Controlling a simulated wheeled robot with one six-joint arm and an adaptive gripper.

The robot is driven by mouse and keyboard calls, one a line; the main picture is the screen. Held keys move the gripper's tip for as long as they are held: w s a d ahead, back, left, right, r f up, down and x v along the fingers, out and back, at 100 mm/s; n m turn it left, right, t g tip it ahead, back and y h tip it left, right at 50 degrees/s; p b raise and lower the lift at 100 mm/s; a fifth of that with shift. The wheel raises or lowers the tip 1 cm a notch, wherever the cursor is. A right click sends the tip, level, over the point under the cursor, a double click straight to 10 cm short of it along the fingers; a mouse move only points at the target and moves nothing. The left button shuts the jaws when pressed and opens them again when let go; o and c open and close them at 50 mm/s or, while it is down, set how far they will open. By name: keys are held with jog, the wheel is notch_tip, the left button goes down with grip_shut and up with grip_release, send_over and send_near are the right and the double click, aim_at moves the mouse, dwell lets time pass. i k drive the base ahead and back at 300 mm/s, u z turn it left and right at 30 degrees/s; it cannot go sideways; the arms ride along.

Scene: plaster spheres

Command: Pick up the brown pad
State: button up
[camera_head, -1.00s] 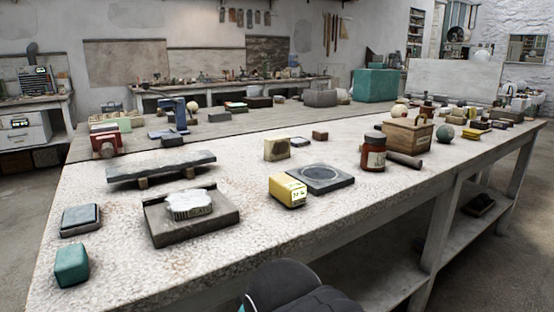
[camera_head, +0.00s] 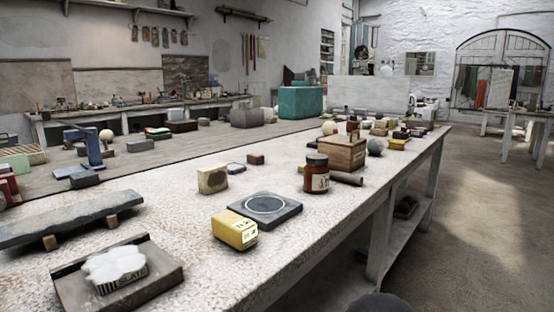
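A small brown block (camera_head: 256,159) lies on the speckled table, behind the dark square plate and left of the red-brown jar. It is the nearest match I see to a brown pad, but it is too small in view to be sure. My gripper is not in view. Only a dark rounded part of my own arm shows at the bottom edge.
A yellow box (camera_head: 234,230), dark square plate (camera_head: 283,214), tan block (camera_head: 212,180), jar (camera_head: 316,174) and wooden box (camera_head: 343,154) stand on the table. A slate slab (camera_head: 60,220) lies at left. Floor (camera_head: 470,235) is clear at right.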

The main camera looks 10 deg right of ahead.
aim_at(254, 158)
jog(key=z, duration=2.45)
jog(key=i, duration=1.8)
jog(key=u, duration=3.15)
